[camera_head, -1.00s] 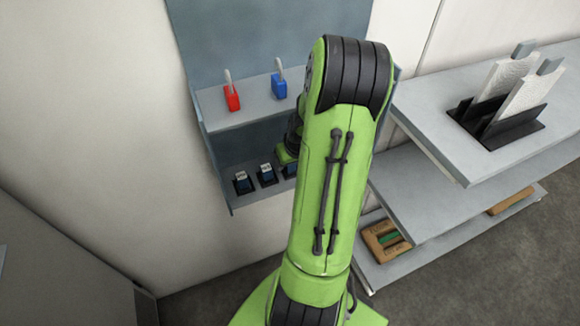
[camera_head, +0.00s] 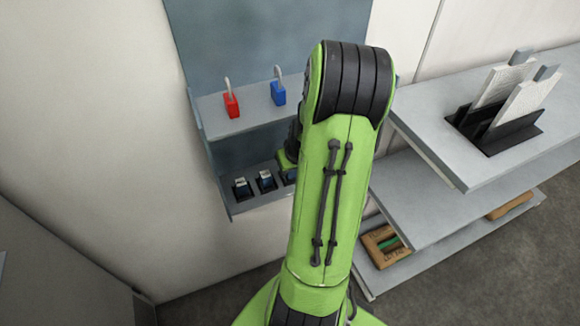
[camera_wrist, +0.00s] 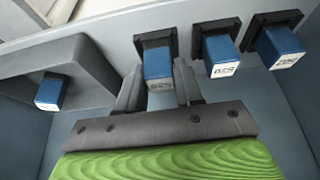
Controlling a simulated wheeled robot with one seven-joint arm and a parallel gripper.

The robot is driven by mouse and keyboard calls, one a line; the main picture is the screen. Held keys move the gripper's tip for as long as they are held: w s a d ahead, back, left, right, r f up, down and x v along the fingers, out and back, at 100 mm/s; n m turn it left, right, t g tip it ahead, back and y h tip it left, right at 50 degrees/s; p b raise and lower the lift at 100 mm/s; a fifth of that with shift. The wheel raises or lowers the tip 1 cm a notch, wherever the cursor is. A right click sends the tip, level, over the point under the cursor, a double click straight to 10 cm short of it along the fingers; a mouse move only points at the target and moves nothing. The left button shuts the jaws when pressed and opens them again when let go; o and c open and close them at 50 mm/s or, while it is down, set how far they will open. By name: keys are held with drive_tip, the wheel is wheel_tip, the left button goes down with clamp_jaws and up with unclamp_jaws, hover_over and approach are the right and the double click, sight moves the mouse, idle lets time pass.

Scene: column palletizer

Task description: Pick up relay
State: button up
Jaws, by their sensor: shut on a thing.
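Several blue relays with white labels show in the wrist view. One relay (camera_wrist: 158,64) stands at a black socket and sits between the two fingers of my gripper (camera_wrist: 158,84), which is shut on it. Two more relays, one in the middle (camera_wrist: 221,50) and one at the right (camera_wrist: 284,44), stand at their own black sockets beside it. Another relay (camera_wrist: 49,92) is apart at the left, by a grey sloped part. In the head view two relays (camera_head: 242,187) (camera_head: 266,180) show on the lower shelf. My arm hides most of the gripper and held relay there.
A red padlock (camera_head: 231,104) and a blue padlock (camera_head: 278,92) stand on the upper shelf (camera_head: 250,107). At the right, a grey shelf unit (camera_head: 430,118) bears a black holder (camera_head: 510,135) with white plates. A brown item (camera_head: 380,246) lies on its lowest level.

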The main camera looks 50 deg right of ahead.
drive_tip(key=s+a+r, duration=0.6)
drive_tip(key=s+r, duration=0.1)
drive_tip(key=s, duration=0.4)
drive_tip(key=shift+s+a+b, duration=0.15)
drive_tip(key=shift+a+b, duration=0.15)
drive_tip(key=shift+a, duration=0.1)
drive_tip(key=shift+f, duration=0.1)
